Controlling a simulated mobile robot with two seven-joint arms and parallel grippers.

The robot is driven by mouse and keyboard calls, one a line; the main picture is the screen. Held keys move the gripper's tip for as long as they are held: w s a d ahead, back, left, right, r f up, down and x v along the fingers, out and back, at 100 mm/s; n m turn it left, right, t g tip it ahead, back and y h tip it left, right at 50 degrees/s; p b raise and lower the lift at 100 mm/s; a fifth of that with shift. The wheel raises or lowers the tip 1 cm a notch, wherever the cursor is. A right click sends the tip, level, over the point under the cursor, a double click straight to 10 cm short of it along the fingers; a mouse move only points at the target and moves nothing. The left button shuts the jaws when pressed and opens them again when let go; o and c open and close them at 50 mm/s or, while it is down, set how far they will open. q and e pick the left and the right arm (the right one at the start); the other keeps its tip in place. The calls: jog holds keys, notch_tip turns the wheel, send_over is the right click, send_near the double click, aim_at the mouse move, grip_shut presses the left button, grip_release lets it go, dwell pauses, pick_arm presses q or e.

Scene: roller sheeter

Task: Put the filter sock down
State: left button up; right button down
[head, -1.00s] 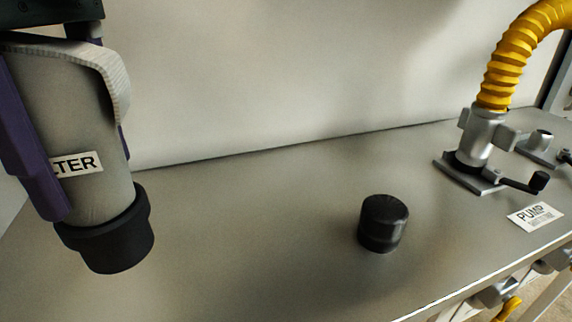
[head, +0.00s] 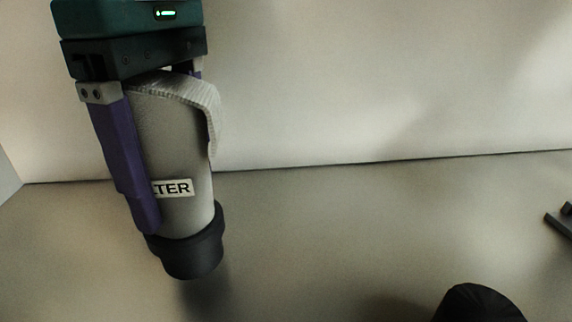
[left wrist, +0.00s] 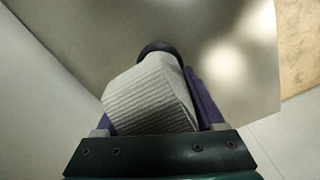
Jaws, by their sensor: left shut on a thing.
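The filter sock (head: 185,145) is a grey cloth tube with a ribbed, folded top edge, a white label reading "LTER" and a black collar at its lower end. It hangs nearly upright in the left half of the head view. My left gripper (head: 178,212) is shut on it, with purple fingers along its sides; the far finger is mostly hidden. A soft shadow lies on the bench below the collar, and the collar looks just above the surface. In the left wrist view the sock (left wrist: 150,95) sits between the fingers.
The grey bench top (head: 340,240) is clear around the sock. A dark rounded thing (head: 480,305) is cut off at the bottom right. A pale wall (head: 380,80) stands behind the bench.

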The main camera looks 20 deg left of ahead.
aim_at(154, 82)
pick_arm(q)
notch_tip(154, 82, down, 3)
jog(key=shift+r+b, duration=0.2)
jog(key=shift+b, duration=0.3)
jog(key=shift+r, duration=0.15)
jog(key=shift+f, duration=0.2)
jog(key=o, duration=1.6)
notch_tip(154, 82, up, 12)
jog(key=p, duration=0.8)
jog(key=shift+w+r, duration=0.15)
jog(key=shift+r, duration=0.05)
